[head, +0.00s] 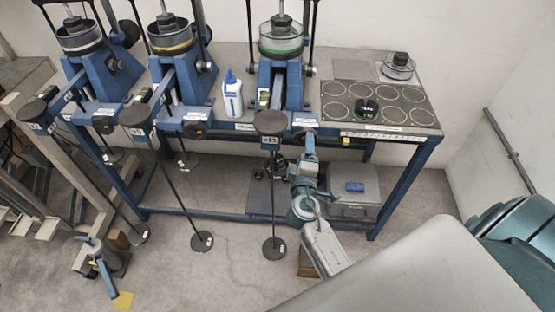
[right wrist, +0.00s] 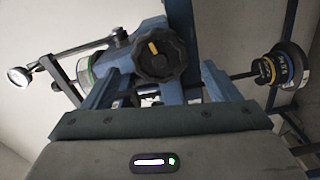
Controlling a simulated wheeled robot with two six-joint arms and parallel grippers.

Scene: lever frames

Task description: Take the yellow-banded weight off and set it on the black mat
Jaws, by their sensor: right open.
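My right gripper (head: 309,140) is at the front of the right-hand lever frame (head: 279,80). In the right wrist view it is open (right wrist: 160,90), one finger on each side of a black knob (right wrist: 157,56); I cannot tell whether they touch it. The yellow-banded weight (right wrist: 266,70) shows to the right of the fingers, against a larger black disc on a rod. I cannot pick it out in the head view. A dark mat (head: 345,119) with pale circles lies on the table's right end, and a black, green-banded weight (head: 366,108) stands on it. My left gripper is not in view.
A white-blue bottle (head: 232,97) stands left of the right-hand frame. A clear dish with a black weight (head: 399,64) sits behind the mat. Hanger rods with floor-level discs (head: 274,248) stand before the table. A grey case (head: 352,207) lies below.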

